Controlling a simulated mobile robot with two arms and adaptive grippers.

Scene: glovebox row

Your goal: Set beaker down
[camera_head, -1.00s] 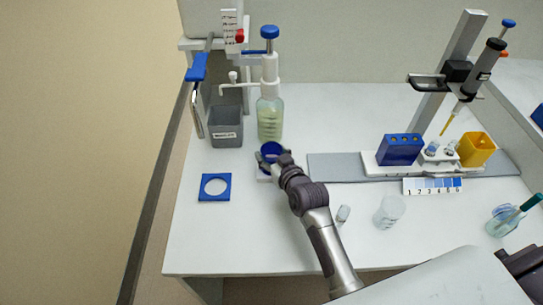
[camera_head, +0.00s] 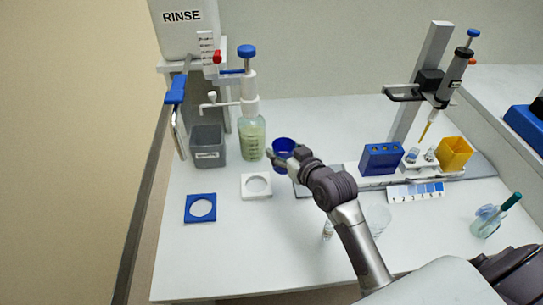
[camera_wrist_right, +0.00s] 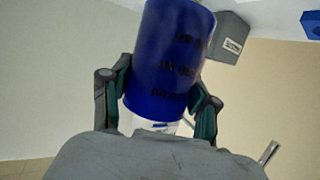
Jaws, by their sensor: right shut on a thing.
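My right gripper (camera_head: 281,160) is shut on a blue beaker (camera_head: 284,146), to the right of the white square holder. In the right wrist view the beaker (camera_wrist_right: 168,55) sits between both fingers (camera_wrist_right: 160,100), with dark markings on its side. Whether its base touches the bench cannot be told. The white holder (camera_head: 245,190) has an empty round opening. A blue square holder (camera_head: 190,213), also empty, lies to its left. A clear beaker (camera_head: 379,219) stands to the right, partly hidden by my arm. My left gripper is not in view.
A dispenser bottle (camera_head: 251,140) and a grey bin (camera_head: 208,146) stand behind the holders. A blue block (camera_head: 381,159), a yellow cup (camera_head: 455,154) and a pipette stand (camera_head: 432,70) are at right. A small vial (camera_head: 327,230) is near my arm. The front-left bench is clear.

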